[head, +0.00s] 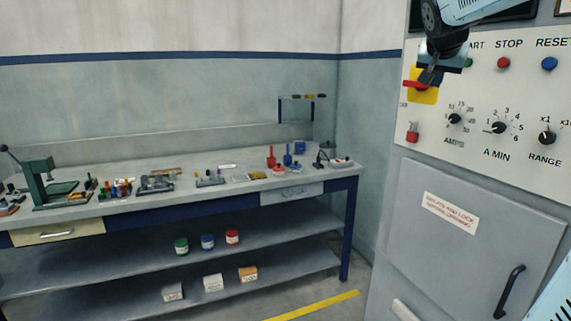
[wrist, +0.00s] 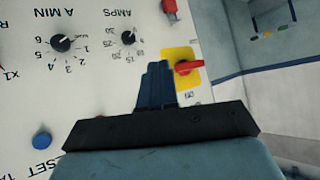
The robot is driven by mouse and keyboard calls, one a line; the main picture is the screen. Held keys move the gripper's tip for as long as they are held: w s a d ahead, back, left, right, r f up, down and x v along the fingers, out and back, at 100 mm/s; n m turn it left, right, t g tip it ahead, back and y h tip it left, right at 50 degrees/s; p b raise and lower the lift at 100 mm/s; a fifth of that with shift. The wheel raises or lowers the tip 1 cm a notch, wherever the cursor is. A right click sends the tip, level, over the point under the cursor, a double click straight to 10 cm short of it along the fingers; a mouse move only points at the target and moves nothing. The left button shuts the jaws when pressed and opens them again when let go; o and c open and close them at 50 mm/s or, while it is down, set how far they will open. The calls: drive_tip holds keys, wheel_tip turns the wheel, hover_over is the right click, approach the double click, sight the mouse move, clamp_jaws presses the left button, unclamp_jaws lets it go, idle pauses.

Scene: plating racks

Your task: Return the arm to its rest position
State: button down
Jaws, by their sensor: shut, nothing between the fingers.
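My gripper (head: 431,77) is at the upper right of the head view, in front of the control panel (head: 475,120). Its fingers are shut with nothing between them. In the head view the fingertips overlap the yellow plate with the red rotary handle (head: 414,85). In the wrist view the shut fingers (wrist: 158,72) point at the panel, just beside the red handle (wrist: 188,67) on its yellow plate (wrist: 184,84). I cannot tell whether they touch it. My arm comes in from the top right of the head view.
The panel carries a red button (head: 503,63), a blue button (head: 549,64), several black knobs and a red padlock (head: 412,137). A cabinet door (head: 460,260) is below. A workbench (head: 225,195) with many small items stands at the left. Floor between shows a yellow stripe (head: 320,305).

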drive_tip(key=s+a+f+n+g+y, duration=0.2)
drive_tip(key=s+a+f, duration=0.5)
drive_tip(key=s+f, duration=0.4)
drive_tip(key=s+a+f+n+g+y, duration=0.2)
drive_tip(key=s+a+f+n, duration=0.3)
drive_tip(key=s+a+f, duration=0.3)
drive_tip(key=s+f+y, duration=0.1)
drive_tip(key=s+f, duration=0.3)
drive_tip(key=s, duration=0.3)
drive_tip(key=shift+s, duration=0.3)
drive_tip(key=shift+f, duration=0.1)
